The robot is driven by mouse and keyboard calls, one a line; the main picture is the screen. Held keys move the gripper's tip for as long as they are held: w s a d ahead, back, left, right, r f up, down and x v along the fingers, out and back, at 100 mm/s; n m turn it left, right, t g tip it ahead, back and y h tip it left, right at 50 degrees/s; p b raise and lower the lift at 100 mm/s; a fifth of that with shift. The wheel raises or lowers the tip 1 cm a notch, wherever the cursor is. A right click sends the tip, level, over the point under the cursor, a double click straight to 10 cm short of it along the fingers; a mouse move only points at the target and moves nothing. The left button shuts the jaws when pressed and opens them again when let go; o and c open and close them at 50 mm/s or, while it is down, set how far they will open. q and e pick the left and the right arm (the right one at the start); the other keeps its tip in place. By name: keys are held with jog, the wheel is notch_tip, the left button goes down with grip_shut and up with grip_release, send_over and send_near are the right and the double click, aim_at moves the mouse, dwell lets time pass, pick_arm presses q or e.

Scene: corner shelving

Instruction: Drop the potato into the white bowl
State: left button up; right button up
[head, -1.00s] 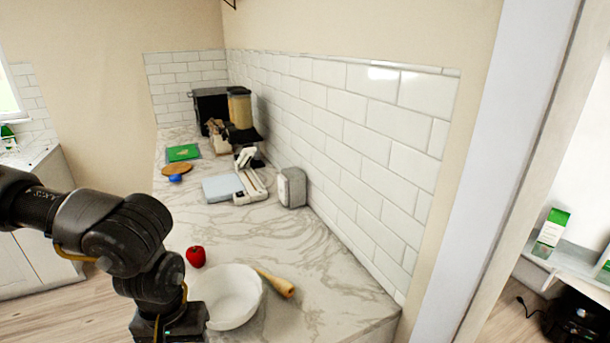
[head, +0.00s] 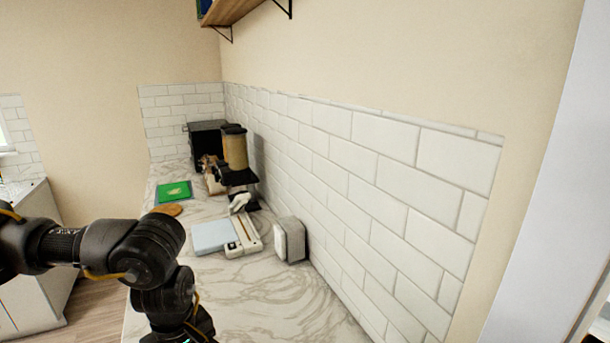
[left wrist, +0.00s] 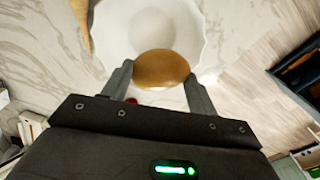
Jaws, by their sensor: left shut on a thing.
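In the left wrist view my left gripper (left wrist: 159,72) is shut on the brown, oval potato (left wrist: 162,66). The potato overlaps the near rim of the white bowl (left wrist: 150,25) in this view; how high it is above the bowl cannot be told. The part of the bowl that shows looks empty. In the head view my left arm comes in from the left, and its gripper, the potato and the bowl are below the frame. My right gripper is in neither view.
A tan, carrot-shaped vegetable (left wrist: 82,22) lies beside the bowl on the marble counter (head: 250,295). A bit of a red thing (left wrist: 131,100) shows below the potato. A paper trimmer (head: 228,236), a grey box (head: 290,240) and a green packet (head: 174,191) stand farther back.

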pick_arm(q)
jog(key=f+b, duration=0.1)
jog(key=f, duration=0.1)
jog(key=w+f+b, duration=0.1)
jog(key=f, duration=0.1)
jog(key=shift+f, duration=0.3)
jog(key=shift+s+f+b, duration=0.1)
jog(key=shift+s+b, duration=0.05)
jog(key=shift+b, duration=0.15)
jog(key=o, duration=1)
jog(key=shift+o, duration=0.6)
notch_tip(320, 180, up, 11)
jog(key=shift+f+b, duration=0.1)
jog(key=shift+b, duration=0.85)
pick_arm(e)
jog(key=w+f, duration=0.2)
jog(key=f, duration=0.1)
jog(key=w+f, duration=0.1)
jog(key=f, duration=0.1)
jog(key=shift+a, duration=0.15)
